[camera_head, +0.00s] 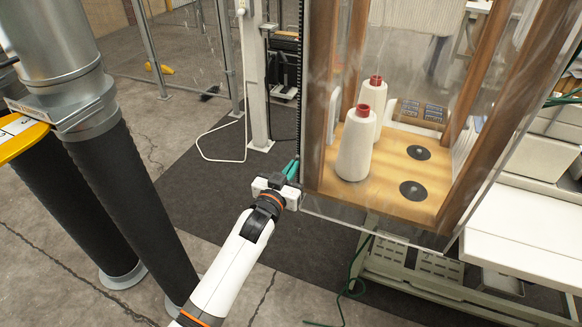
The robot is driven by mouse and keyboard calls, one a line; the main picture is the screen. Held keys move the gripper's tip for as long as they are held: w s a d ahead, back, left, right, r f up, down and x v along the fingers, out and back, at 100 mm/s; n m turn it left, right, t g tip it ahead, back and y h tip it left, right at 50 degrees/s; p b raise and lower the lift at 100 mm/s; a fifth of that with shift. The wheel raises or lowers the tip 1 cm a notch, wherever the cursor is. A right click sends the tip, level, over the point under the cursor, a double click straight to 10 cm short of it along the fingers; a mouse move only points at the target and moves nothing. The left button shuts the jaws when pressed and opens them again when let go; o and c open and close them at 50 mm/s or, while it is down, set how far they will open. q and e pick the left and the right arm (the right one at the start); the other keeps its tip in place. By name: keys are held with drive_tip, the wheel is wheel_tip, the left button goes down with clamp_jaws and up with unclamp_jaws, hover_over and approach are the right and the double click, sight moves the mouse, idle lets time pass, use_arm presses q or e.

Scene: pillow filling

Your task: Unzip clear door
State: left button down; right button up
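The clear door (325,180) is a see-through sheet over the front of a wood-framed cabinet. A dark zipper strip (300,75) runs up its left edge. My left gripper (291,168), with teal fingertips, is at the lower left corner of the door, beside the lower part of this strip. Its fingers look close together, but I cannot tell whether they are shut or touch the strip. No zipper pull can be made out there. My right gripper is not in view.
Behind the door, white thread cones (357,148) stand on a wooden shelf (395,170) with black discs. Large dark ribbed hoses (130,190) fill the left side. A pale post (254,80) stands behind my gripper. White trays (525,225) are at right, and a green cable (352,280) hangs below.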

use_arm(q)
wheel_tip(320, 180, down, 7)
drive_tip(key=b, duration=0.4)
drive_tip(key=shift+f, duration=0.15)
drive_tip(key=c, duration=1.6)
unclamp_jaws()
drive_tip(key=shift+s, duration=0.1)
drive_tip(key=b+v, duration=0.1)
drive_tip(key=v, duration=1.1)
